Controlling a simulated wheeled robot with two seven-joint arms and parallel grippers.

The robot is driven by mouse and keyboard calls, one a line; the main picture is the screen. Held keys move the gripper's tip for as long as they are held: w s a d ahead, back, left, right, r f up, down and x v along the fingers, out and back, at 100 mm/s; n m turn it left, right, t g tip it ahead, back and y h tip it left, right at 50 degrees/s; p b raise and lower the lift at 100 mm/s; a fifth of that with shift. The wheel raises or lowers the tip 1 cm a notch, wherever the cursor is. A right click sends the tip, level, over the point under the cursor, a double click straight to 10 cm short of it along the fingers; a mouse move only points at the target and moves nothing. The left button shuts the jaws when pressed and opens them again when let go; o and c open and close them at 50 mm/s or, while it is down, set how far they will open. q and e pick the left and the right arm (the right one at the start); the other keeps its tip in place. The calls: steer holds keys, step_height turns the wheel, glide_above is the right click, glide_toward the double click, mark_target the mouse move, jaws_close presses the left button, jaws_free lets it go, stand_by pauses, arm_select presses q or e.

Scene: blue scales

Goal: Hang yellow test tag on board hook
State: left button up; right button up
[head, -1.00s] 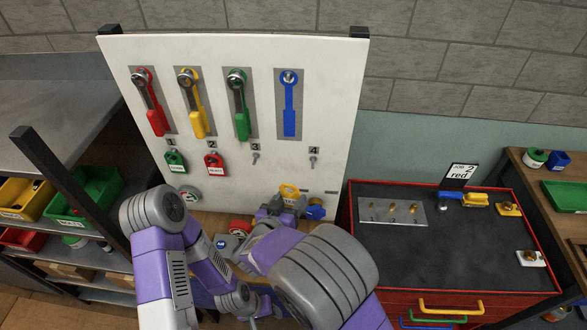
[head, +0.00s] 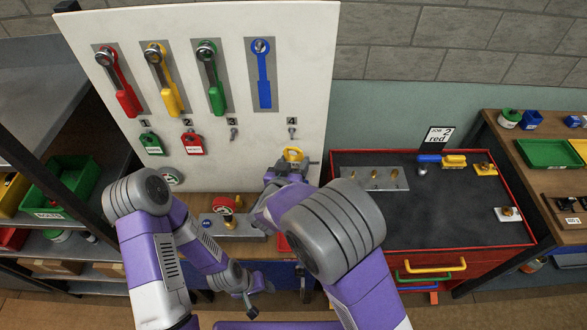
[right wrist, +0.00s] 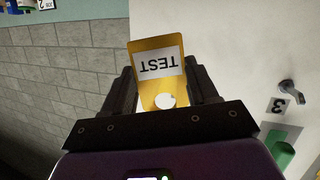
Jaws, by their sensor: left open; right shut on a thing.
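The yellow test tag (head: 293,153) is in my right gripper (head: 290,168), in front of the lower right of the white board (head: 255,190). The right wrist view shows the tag (right wrist: 158,65) between the two dark fingers, its TEST label upside down and a round hole near the palm. Hook 4 (head: 292,133) is bare, just above the tag in the head view. Hook 3 (head: 234,133) is also bare and shows in the right wrist view (right wrist: 290,87). My left gripper (head: 260,297) is open and empty, low in front of the bench.
Green (head: 151,143) and red (head: 192,143) tags hang at positions 1 and 2. A grey block (head: 245,228) with a red round part stands on the bench below. A red-edged cabinet (head: 435,223) stands right.

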steer(key=shift+w+f+b, duration=0.15)
steer(key=shift+w+f, duration=0.05)
steer(key=shift+w, duration=0.85)
steer(key=shift+w+f+b, duration=0.15)
steer(key=shift+w+f, duration=0.05)
steer(key=shift+w, duration=0.85)
steer(key=shift+w+f+b, duration=0.15)
steer(key=shift+w+f, duration=0.05)
steer(key=shift+w, duration=0.85)
steer(key=shift+w+f, duration=0.1)
steer(key=o, duration=1.1)
steer(key=v, duration=0.7)
steer(key=shift+s, duration=0.35)
